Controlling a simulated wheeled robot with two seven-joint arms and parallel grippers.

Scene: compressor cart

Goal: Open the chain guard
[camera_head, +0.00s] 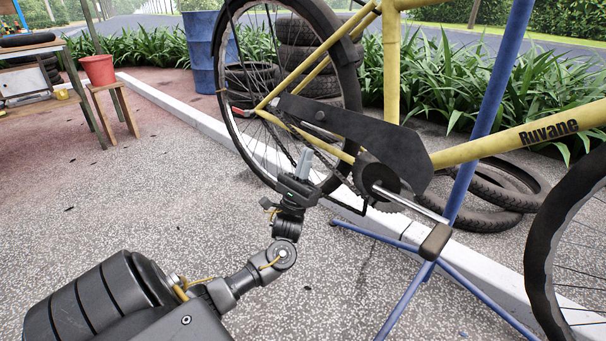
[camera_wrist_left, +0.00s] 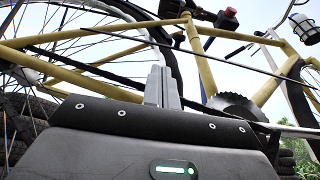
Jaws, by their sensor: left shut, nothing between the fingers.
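The chain guard (camera_head: 365,138) is a long dark plate on the near side of the yellow bicycle (camera_head: 392,60). It runs from near the rear hub down to the crank, and the chainring (camera_head: 378,176) shows below its front end. My left gripper (camera_head: 305,153) is below the guard's rear half, in front of the rear wheel's lower part. Its grey fingers are together and empty, pointing up; they also show in the left wrist view (camera_wrist_left: 161,72). The wrist view looks up at the frame and chainring (camera_wrist_left: 237,106); a thin dark line there may be the guard's edge. My right gripper is not in view.
A blue stand (camera_head: 487,95) holds the bicycle, with legs spread on the ground. The rear wheel (camera_head: 228,95) is close behind my gripper. Tyres (camera_head: 495,185) lie by the kerb. A red bucket (camera_head: 98,70) stands on a stool at left.

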